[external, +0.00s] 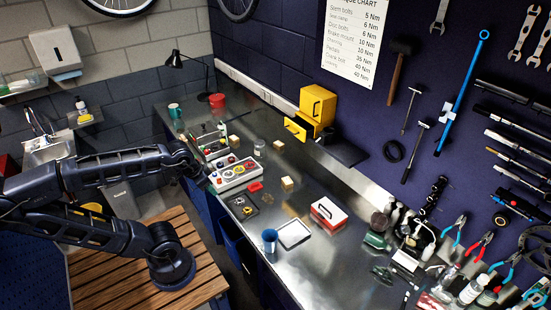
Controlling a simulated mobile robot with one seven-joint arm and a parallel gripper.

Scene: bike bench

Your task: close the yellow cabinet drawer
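The yellow cabinet (318,104) stands at the back of the metal bench against the dark wall. Its drawer (296,129) is pulled out to the left, toward the front of the bench. My arm reaches in from the left, and my gripper (207,182) is over the front edge of the bench near a grey organizer tray, well away from the drawer. The fingers are small and dark there, so I cannot tell whether they are open or shut.
The grey tray with coloured parts (234,174) lies between my gripper and the cabinet. Small wooden blocks (287,183), a red-and-white box (328,214) and a blue cup (269,240) stand on the bench. A dark flat item (343,152) lies right of the cabinet. A lamp (176,60) stands behind.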

